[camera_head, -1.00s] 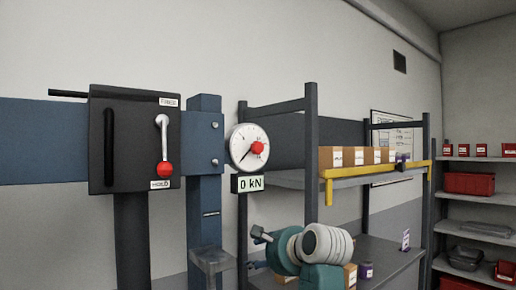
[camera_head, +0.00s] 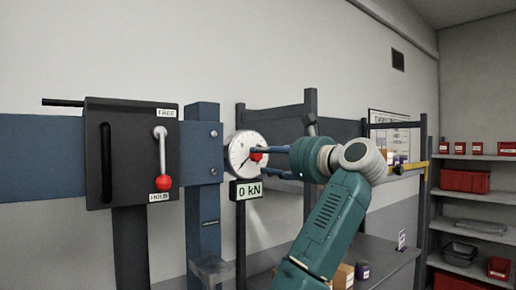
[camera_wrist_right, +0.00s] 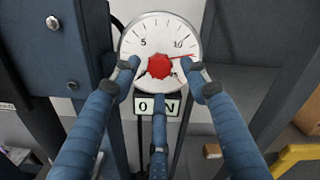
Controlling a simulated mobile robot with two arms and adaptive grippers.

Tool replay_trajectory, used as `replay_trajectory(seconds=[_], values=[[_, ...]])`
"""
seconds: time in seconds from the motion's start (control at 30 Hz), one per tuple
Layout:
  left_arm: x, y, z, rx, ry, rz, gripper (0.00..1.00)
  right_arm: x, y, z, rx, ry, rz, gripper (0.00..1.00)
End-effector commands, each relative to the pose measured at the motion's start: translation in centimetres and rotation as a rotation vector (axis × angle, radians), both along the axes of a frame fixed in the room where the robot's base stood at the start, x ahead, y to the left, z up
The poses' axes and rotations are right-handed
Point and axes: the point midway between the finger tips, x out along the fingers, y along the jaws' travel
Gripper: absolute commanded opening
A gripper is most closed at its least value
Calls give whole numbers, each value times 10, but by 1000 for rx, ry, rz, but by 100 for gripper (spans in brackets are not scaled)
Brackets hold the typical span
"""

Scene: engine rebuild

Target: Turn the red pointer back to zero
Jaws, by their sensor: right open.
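The round white dial gauge (camera_head: 234,152) is mounted beside the blue post. It also shows in the right wrist view (camera_wrist_right: 148,28), with the numbers 5 and 10 readable. A red knob (camera_wrist_right: 159,66) sits at its centre; a thin red pointer (camera_wrist_right: 186,56) runs from it to the right, past the 10. The knob also shows in the head view (camera_head: 256,155). My right gripper (camera_head: 266,160) is open in front of the dial. Its blue fingers (camera_wrist_right: 160,76) stand left, right and below the knob; contact cannot be told. My left gripper is out of view.
A display (camera_head: 245,190) below the dial reads 0 kN. Left of the post is a dark box with a red-tipped lever (camera_head: 163,181) at the HOLD label. A grey shelf frame (camera_head: 311,102) stands behind my right arm. Red bins (camera_head: 465,181) are on the far right shelves.

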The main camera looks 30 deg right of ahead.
Motion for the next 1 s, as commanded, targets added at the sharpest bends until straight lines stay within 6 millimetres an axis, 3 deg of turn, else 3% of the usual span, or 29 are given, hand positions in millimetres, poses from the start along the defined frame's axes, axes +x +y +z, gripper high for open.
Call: replay_trajectory(seconds=[0.03, 0.23, 0.63, 0.87, 1.0], values=[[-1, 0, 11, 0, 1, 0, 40, 10, 1, 4, 0, 4, 2, 45], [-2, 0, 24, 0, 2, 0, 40, 36, 3, 2, 0, 3, 1, 45], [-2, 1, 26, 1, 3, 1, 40, 44, 4, -1, -2, -1, -1, 45], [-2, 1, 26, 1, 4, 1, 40, 44, 3, 0, -2, -1, -1, 1], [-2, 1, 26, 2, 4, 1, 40, 44, 3, -1, -2, 0, -1, 0]])
